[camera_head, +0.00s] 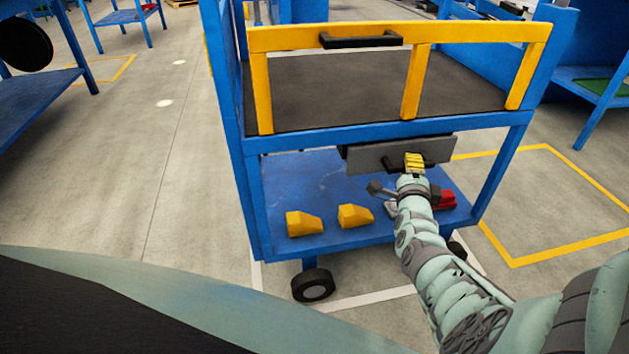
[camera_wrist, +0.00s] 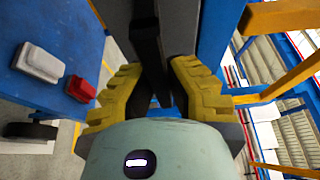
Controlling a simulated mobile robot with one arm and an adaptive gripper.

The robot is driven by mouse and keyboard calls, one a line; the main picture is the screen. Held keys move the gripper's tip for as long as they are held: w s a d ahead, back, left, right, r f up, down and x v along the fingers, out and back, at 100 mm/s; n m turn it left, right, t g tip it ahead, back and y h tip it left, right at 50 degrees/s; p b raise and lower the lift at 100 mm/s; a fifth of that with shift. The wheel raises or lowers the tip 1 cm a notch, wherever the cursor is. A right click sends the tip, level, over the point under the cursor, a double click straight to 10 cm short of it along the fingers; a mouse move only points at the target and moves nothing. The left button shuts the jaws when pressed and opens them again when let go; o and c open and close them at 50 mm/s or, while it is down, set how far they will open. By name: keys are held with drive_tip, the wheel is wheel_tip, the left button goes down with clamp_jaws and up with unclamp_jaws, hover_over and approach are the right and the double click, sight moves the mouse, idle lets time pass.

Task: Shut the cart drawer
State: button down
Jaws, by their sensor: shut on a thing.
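The cart drawer (camera_head: 372,157) is a grey box with a dark handle (camera_head: 388,163), set under the upper deck of the blue cart (camera_head: 330,138). Its front appears to stand out a little from under the deck; how far is hard to tell. My gripper (camera_head: 414,160) is at the handle, its yellow fingers against the drawer front. In the wrist view, my gripper (camera_wrist: 157,72) has its ribbed yellow fingers on both sides of the dark handle (camera_wrist: 147,45) and is shut on it. The grey drawer front (camera_wrist: 180,28) lies just beyond. The drawer's inside is hidden.
Two yellow blocks (camera_head: 304,223) (camera_head: 354,216), a red block (camera_head: 444,200) and a pale block (camera_wrist: 40,63) lie on the cart's lower shelf. Yellow rails (camera_head: 410,80) edge the upper deck. A black wheel (camera_head: 313,285) shows below. Floor at left is clear.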

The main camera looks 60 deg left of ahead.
drive_tip(key=shift+w+a+f+b, duration=0.1)
drive_tip(key=shift+w+a+b, duration=0.1)
drive_tip(key=shift+a, duration=0.15)
drive_tip(key=shift+w+a+f+b, duration=0.1)
drive_tip(key=shift+a+b, duration=0.05)
drive_tip(key=shift+a, duration=0.2)
drive_tip(key=c, duration=1.3)
unclamp_jaws()
drive_tip(key=shift+a, duration=0.1)
drive_tip(key=shift+c, duration=0.2)
drive_tip(key=o, duration=0.4)
drive_tip(key=shift+w+a+r, duration=0.15)
drive_tip(key=shift+r, duration=0.1)
